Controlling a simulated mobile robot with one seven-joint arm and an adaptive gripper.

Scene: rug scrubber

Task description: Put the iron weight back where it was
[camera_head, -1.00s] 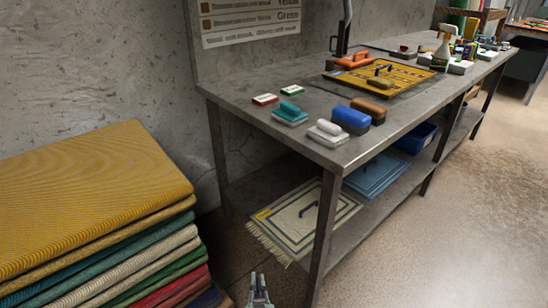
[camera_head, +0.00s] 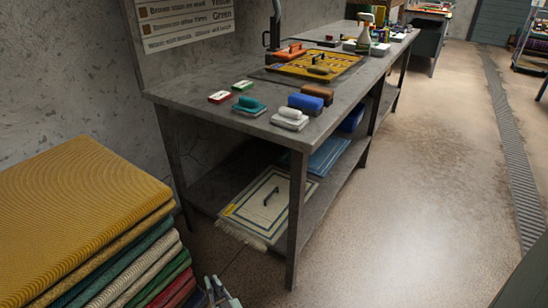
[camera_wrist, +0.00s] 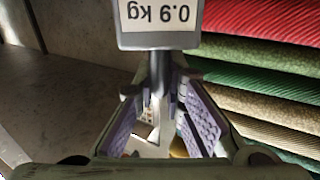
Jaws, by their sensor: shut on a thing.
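In the wrist view, a grey iron weight (camera_wrist: 160,41) with a white label reading "0.9 kg" upside down shows at the top, partly cut by the frame edge. A narrow grey stem runs from it down between the purple-padded fingers. My gripper (camera_wrist: 155,105) is shut on this weight. In the head view, only the tip of my gripper (camera_head: 222,292) shows at the bottom edge, just right of the rug stack; the weight cannot be made out there.
A stack of folded rugs (camera_head: 80,215) stands at the left. A grey workbench (camera_head: 190,92) holds several brushes, a yellow rug (camera_head: 312,66) and a spray bottle (camera_head: 364,38). Open floor (camera_head: 420,200) lies to the right.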

